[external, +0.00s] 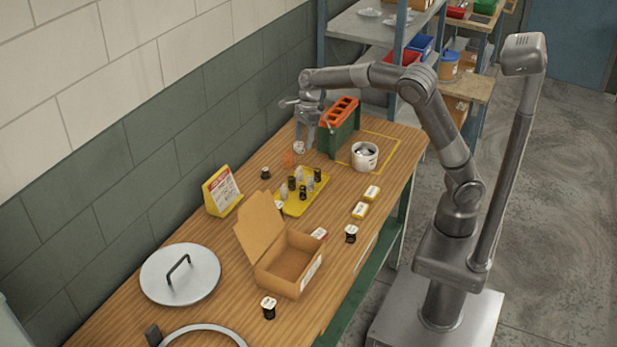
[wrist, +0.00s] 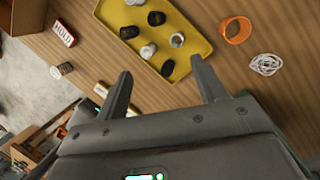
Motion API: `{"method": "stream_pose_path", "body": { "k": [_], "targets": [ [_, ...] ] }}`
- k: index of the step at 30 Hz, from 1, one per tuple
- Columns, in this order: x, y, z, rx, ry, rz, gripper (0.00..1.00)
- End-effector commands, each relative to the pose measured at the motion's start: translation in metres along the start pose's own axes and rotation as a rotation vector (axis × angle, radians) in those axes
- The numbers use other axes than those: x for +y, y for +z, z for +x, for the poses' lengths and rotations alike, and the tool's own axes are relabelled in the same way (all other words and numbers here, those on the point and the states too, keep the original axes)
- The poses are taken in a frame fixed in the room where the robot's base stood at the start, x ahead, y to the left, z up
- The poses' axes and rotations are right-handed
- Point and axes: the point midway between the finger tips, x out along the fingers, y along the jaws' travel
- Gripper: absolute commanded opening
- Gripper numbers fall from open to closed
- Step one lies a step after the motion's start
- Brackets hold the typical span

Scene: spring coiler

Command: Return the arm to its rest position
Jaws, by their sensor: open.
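My arm reaches from its base at the right across to the far end of the wooden bench (external: 205,285). My gripper (external: 308,148) hangs there, left of the green box with the orange top (external: 340,122). In the wrist view my gripper (wrist: 160,85) shows two separated fingers with nothing between them. Beyond the fingertips is a yellow tray (wrist: 195,38) with several black and white pieces. An orange ring (wrist: 236,30) and a white coil (wrist: 265,65) lie on the bench to the right of the tray in that view.
An open cardboard box (external: 290,263), a round metal lid (external: 180,274) and a yellow sign (external: 221,190) stand nearer on the bench. A white pot (external: 364,156) stands right of the green box. A block wall bounds the left; metal shelving (external: 365,30) stands behind.

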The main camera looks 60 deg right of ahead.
Motion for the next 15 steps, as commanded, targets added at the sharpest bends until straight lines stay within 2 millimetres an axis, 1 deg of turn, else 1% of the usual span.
{"method": "stream_pose_path", "body": {
  "k": [1,3,5,8,15],
  "targets": [
    [0.015,-0.001,-0.008,-0.019,0.003,-0.094,0.64],
    [0.031,-0.007,-0.016,-0.035,0.002,-0.230,0.64],
    [0.043,-0.014,-0.024,-0.047,-0.005,-0.339,0.64],
    [0.061,-0.031,-0.039,-0.064,-0.027,-0.505,0.64],
    [0.102,-0.080,-0.071,-0.067,-0.115,-0.887,0.64]
  ]
}}
